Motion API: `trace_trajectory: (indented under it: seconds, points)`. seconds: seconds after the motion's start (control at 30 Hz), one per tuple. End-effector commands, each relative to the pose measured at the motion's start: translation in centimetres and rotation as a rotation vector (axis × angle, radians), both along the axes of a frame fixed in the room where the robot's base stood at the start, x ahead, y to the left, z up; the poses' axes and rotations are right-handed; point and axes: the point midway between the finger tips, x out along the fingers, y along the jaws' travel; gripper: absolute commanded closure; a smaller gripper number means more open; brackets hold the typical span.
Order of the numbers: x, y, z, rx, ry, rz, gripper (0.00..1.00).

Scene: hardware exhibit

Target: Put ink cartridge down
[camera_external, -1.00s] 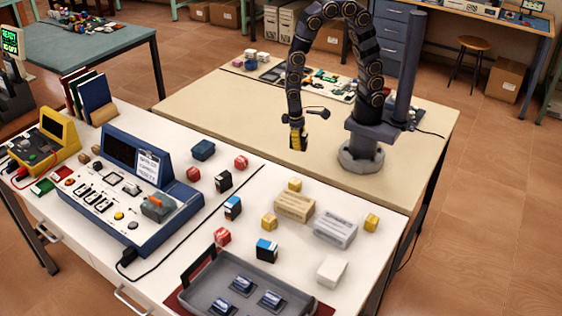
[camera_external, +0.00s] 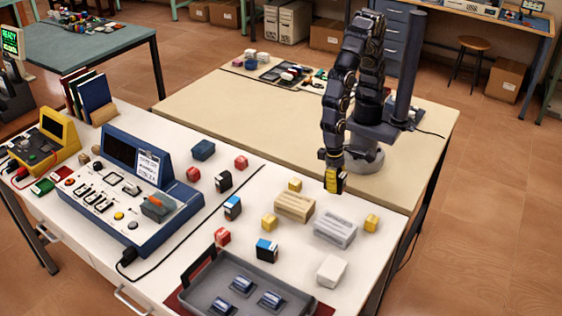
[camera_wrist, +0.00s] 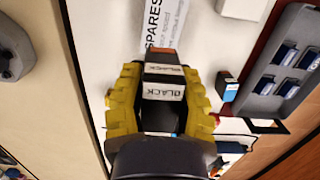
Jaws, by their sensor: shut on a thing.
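My gripper (camera_external: 334,180) is shut on an ink cartridge. In the wrist view, the dark cartridge with white "BLACK" labels (camera_wrist: 163,92) sits between the yellow fingers of my gripper (camera_wrist: 163,104). In the outside view my gripper hangs near the seam between the beige and white tabletops, behind the grey-white labelled box (camera_external: 335,231). That box, marked "SPARES", shows below the cartridge in the wrist view (camera_wrist: 158,35). The tan labelled box (camera_external: 294,208) stands left of it. The cartridge is mostly hidden by the fingers in the outside view.
Yellow cartridges (camera_external: 295,184) and (camera_external: 371,223) flank the labelled boxes. A blue-topped cartridge (camera_external: 266,250) and a white block (camera_external: 332,271) stand nearer the front. A grey tray (camera_external: 196,300) holds several small items. A blue console (camera_external: 130,200) stands left. The beige tabletop (camera_external: 230,110) is largely clear.

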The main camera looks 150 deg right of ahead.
Motion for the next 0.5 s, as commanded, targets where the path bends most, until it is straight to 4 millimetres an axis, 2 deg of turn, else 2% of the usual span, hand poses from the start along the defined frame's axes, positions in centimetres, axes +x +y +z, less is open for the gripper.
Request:
trace_trajectory:
  seconds: [0.03, 0.13, 0.27, 0.5]
  points:
    - [0.3, 1.6, 0.3, 0.003, -0.002, 0.001, 1.0]
    - [0.5, 3.4, 0.6, 0.009, 0.001, -0.013, 1.0]
    - [1.1, 4.5, 0.4, 0.012, 0.004, -0.022, 1.0]
    - [5.5, 5.7, -1.7, 0.012, 0.002, -0.024, 1.0]
